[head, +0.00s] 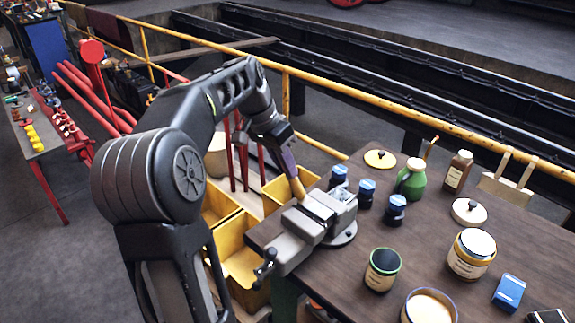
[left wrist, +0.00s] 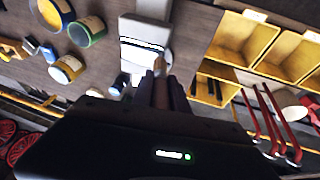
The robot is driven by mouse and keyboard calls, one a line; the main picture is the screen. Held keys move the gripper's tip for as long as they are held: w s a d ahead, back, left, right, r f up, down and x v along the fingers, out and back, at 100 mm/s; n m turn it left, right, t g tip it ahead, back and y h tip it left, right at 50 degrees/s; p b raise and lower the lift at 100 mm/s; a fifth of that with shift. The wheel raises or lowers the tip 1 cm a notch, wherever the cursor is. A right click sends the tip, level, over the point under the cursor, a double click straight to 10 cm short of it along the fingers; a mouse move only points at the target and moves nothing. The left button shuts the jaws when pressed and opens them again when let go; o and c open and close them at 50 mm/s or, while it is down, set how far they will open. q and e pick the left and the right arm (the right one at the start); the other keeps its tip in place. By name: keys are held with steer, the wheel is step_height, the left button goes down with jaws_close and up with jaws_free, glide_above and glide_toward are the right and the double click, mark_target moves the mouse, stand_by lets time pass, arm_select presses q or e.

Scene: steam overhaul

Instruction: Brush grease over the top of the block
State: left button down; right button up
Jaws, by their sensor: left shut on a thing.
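My left gripper (head: 287,163) reaches in from the left, pointing down, and is shut on a brush (head: 298,188). The brush's tan end points down at the grey vise (head: 293,225) on the bench's near left corner. A block (head: 318,208) sits between the vise jaws. The brush tip is at or just above the block's edge; I cannot tell whether it touches. In the left wrist view the brush (left wrist: 159,66) sticks out from the fingers toward the vise (left wrist: 150,27). Any grease on the block cannot be made out. My right gripper is not in view.
On the bench (head: 400,240), several blue-capped jars (head: 367,190) stand close behind the vise. A green bottle (head: 411,180), a green-rimmed tin (head: 382,270) and an open tin (head: 430,308) stand to the right. Yellow bins (head: 238,240) lie left of the bench. A yellow rail (head: 400,95) runs behind.

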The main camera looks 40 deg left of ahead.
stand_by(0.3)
arm_select(q)
steer(key=shift+d+b, duration=0.55)
steer(key=shift+d, duration=1.1)
steer(key=shift+d+r+b, duration=0.1)
steer(key=shift+d+b, duration=0.3)
steer(key=shift+d, duration=1.2)
